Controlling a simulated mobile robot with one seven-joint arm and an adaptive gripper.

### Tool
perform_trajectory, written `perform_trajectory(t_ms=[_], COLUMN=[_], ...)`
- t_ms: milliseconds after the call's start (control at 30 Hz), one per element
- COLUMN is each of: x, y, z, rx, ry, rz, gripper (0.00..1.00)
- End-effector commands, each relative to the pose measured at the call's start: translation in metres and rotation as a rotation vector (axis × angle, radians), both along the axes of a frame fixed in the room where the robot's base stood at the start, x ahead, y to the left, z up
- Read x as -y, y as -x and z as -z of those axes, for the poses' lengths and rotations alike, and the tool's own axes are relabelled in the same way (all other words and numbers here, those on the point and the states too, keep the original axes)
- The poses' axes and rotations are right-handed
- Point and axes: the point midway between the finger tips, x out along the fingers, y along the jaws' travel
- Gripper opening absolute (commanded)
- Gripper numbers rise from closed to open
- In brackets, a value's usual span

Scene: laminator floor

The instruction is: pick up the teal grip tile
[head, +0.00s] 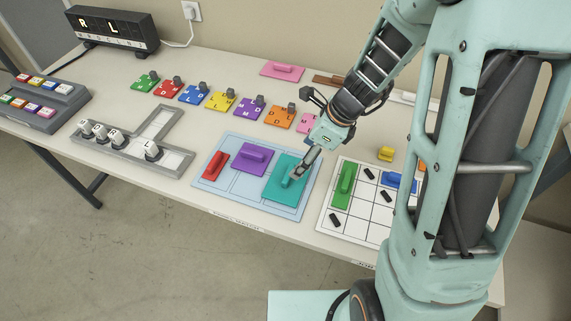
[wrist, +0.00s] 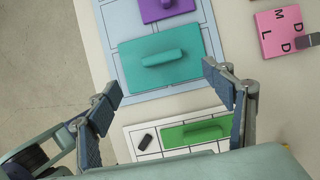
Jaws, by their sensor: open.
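The teal grip tile (head: 278,183) lies flat on the right part of the light blue board (head: 238,205), with a raised bar handle on top. In the wrist view the teal tile (wrist: 185,60) is ahead of the fingers, its handle whole and uncovered. My gripper (head: 302,163) is above the tile's right side in the head view and hides part of it there. In the wrist view my gripper (wrist: 165,85) has its two fingers wide apart with nothing between them. I cannot tell the exact height above the tile.
A purple tile (head: 252,160) and a red tile (head: 215,164) share the blue board. A white grid board (head: 355,222) with a green tile (head: 343,187) lies to the right. Colored lettered tiles (head: 221,100) line the back. A grey letter tray (head: 175,160) is at left.

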Motion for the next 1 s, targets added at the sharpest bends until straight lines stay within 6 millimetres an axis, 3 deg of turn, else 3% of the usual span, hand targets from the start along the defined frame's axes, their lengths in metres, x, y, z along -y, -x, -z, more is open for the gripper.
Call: perform_trajectory(t_ms=[200, 467, 700, 1000], x=[-0.012, -0.019, -0.028, -0.033], y=[-0.004, -0.007, -0.012, -0.015], z=[0.035, 0.054, 0.086, 0.095], rx=[-0.002, -0.002, -0.002, 0.001], ry=[0.000, 0.000, 0.000, 0.001], rz=[0.000, -0.002, -0.003, -0.004], gripper=[0.75, 0.75, 0.75, 0.75])
